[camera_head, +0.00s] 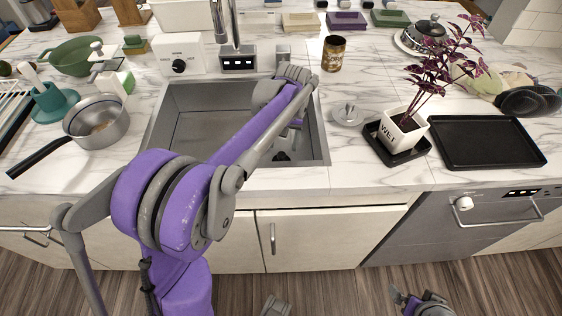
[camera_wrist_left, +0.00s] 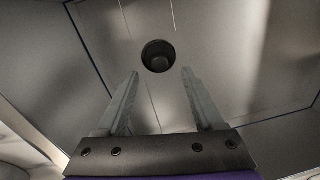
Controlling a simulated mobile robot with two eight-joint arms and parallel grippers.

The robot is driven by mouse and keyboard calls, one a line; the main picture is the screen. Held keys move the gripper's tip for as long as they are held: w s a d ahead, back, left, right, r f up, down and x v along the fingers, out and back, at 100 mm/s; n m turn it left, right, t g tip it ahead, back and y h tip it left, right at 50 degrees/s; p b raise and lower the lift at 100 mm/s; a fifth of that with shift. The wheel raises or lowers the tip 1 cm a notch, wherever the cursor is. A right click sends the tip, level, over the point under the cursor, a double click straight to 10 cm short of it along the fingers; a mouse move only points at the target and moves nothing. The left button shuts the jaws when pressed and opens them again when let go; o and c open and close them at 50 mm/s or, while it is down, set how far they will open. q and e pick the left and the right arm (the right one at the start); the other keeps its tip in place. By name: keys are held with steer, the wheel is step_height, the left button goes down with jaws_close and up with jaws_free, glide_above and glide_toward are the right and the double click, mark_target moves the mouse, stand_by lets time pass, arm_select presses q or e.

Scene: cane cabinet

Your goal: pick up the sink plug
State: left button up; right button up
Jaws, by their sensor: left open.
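A small round grey disc with a raised knob, which looks like the sink plug (camera_head: 347,114), lies on the counter just right of the sink (camera_head: 205,115). My left arm reaches over the sink, with its gripper (camera_head: 283,155) low inside the right part of the basin, partly hidden by the arm. In the left wrist view my left gripper (camera_wrist_left: 161,73) is open and empty, its two fingers apart. A dark round drain hole (camera_wrist_left: 158,56) shows just beyond the fingertips, between them. Grey parts at the bottom edge of the head view may belong to my right arm; its jaws are unclear.
A potted plant (camera_head: 404,130) on a black tray stands right of the disc, with a larger black tray (camera_head: 487,142) beyond. A brown jar (camera_head: 333,53) stands behind the sink's right corner. A saucepan (camera_head: 97,122) sits left of the sink. The faucet (camera_head: 228,25) rises behind it.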

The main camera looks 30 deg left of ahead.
mark_target(282, 154)
arm_select(q)
steer(key=f, duration=0.6)
steer(key=shift+s+a+f, duration=0.1)
steer(key=shift+a+f, duration=0.1)
steer(key=shift+a, duration=0.05)
jaws_close()
